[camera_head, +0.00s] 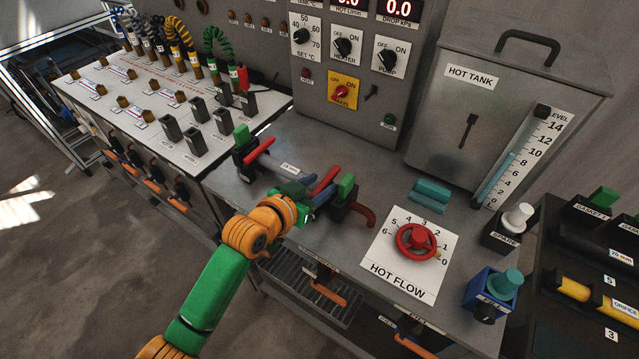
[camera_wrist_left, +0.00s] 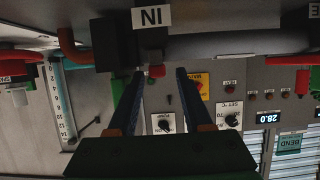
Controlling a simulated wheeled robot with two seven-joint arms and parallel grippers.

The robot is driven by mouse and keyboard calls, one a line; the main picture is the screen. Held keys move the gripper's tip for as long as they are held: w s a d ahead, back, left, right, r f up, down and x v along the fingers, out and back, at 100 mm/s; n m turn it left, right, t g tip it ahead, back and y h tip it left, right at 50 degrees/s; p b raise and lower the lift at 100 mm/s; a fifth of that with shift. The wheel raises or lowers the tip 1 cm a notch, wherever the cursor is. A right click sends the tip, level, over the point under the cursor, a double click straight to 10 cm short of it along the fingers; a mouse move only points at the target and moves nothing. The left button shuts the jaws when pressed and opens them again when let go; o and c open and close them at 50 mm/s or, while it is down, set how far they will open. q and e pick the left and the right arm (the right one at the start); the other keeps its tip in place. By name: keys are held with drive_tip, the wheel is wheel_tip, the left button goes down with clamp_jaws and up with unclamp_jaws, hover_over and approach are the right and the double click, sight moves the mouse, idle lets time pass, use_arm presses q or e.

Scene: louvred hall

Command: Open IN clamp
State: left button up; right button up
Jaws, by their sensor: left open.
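The IN clamp is a black block (camera_head: 345,206) with a green part (camera_head: 346,185) and a raised red lever (camera_head: 326,179), beside a red-brown pipe (camera_head: 366,215). Its IN label (camera_wrist_left: 151,16) shows upside down in the left wrist view, on the black block. My left gripper (camera_head: 320,188) is open at the clamp, its blue-grey fingers close to the red lever. In the left wrist view my open fingers (camera_wrist_left: 160,75) point toward the clamp, with a small red end (camera_wrist_left: 157,71) between them. Contact cannot be told. My right gripper is not in view.
A second clamp (camera_head: 250,152) with a red lever stands to the left. The HOT FLOW red wheel (camera_head: 417,239) lies to the right, with the hot tank (camera_head: 490,125) behind it. A control panel (camera_head: 345,95) stands behind the bench. A teal block (camera_head: 430,190) lies on the bench.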

use_arm(q)
drive_tip(key=shift+w+d, duration=0.15)
clamp_jaws()
idle(1.4)
